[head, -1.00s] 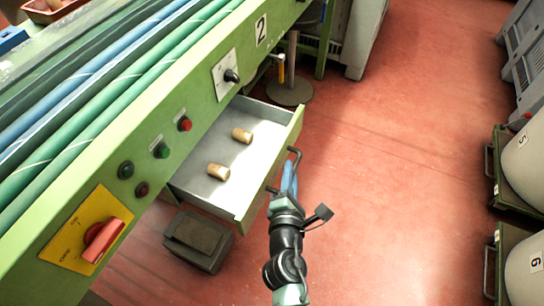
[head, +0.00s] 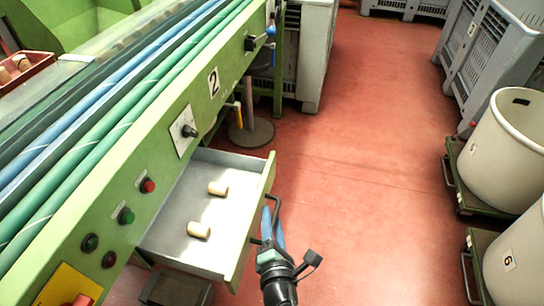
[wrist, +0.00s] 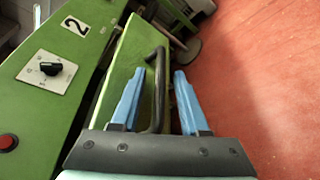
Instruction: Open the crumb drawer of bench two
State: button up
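The crumb drawer (head: 205,215) of the green bench marked 2 (head: 213,82) stands pulled out, its pale inside showing. Two cork stoppers lie in it, one farther back (head: 217,188) and one nearer (head: 199,230). The dark bar handle (wrist: 159,85) is on the drawer's green front (wrist: 122,75). My gripper (wrist: 159,80) has its blue fingers on either side of the handle, with a visible gap to the bar on both sides. In the head view, my gripper (head: 272,222) is at the handle, partly covering it.
The bench panel has a black knob (head: 189,131), red and green buttons and a yellow plate (head: 55,285). A dark pedal-like box (head: 175,288) stands below the drawer. Numbered tubs on carts (head: 505,150) line the right. Red floor (head: 355,170) between is clear.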

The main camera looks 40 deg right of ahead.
jog(key=b+v, duration=0.1)
jog(key=v, duration=1.2)
jog(key=shift+w, duration=0.1)
dwell(0.3)
jog(key=w+a+r+m+t, duration=0.2)
jog(key=w+r+m, duration=0.25)
jog(key=r, duration=0.65)
jog(key=w+a+r+m+t, duration=0.1)
jog(key=w+r+m+t, duration=0.3)
jog(key=r, duration=0.6)
jog(key=w+a+r+m+t, duration=0.15)
jog(key=w+r+m, duration=0.4)
jog(key=r, duration=0.55)
jog(key=s+a+r+m+t+y, duration=0.1)
jog(key=s+a+r+t+y, duration=0.2)
jog(key=r, duration=0.5)
jog(key=s+a+r+m+t+y, duration=0.1)
jog(key=a+r+m+t+y, duration=0.1)
jog(key=a+r, duration=0.5)
jog(key=s+a+r+m+t+y, duration=0.1)
jog(key=s+a+r+t+y, duration=0.15)
jog(key=r, duration=0.75)
notch_tip(320, 180, up, 29)
jog(key=p, duration=2.8)
jog(key=shift+d+f+g+y, duration=0.2)
jog(key=shift+d+g+y, duration=0.1)
jog(key=shift+d+y, duration=0.1)
